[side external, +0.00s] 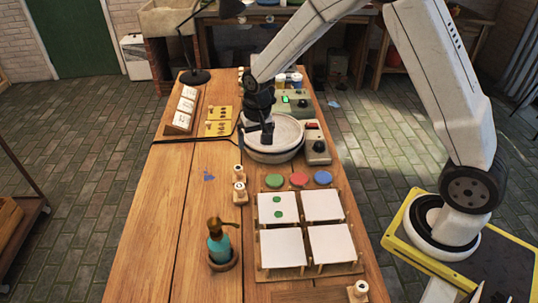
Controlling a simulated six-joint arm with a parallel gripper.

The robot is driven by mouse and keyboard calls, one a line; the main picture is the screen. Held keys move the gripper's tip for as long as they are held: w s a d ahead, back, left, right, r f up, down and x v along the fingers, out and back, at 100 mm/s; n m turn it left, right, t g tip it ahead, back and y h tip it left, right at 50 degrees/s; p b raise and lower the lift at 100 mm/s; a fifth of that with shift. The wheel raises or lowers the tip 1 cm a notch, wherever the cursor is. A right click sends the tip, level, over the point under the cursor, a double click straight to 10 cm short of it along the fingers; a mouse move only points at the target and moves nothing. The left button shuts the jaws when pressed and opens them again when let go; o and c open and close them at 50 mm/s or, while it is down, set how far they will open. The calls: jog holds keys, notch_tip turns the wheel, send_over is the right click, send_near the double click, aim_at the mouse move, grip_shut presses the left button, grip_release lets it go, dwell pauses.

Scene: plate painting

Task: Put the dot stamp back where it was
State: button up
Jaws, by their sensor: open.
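My gripper (262,138) is open at the far part of the table, over the near left side of a round pale dish or wheel (288,137). I see nothing held in it, but the space between its fingers is small and dark. Two small wooden stamps stand on the table left of the tile rack: one farther (239,173) and one nearer (240,193). Another pale wooden piece like a stamp (358,291) is at the bottom right edge. I cannot tell which is the dot stamp; their faces are hidden.
A teal pump bottle (219,244) stands at left. The table's left middle is mostly clear.

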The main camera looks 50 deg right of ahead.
jog(key=s+r+n, duration=0.2)
jog(key=s, duration=0.7)
jog(key=s+r+n+t, duration=0.1)
jog(key=s+r+n, duration=0.1)
jog(key=s, duration=0.7)
jog(key=shift+r+n+t, duration=0.2)
jog(key=shift+n+t, duration=0.1)
jog(key=shift+n, duration=0.4)
jog(key=shift+a, duration=0.1)
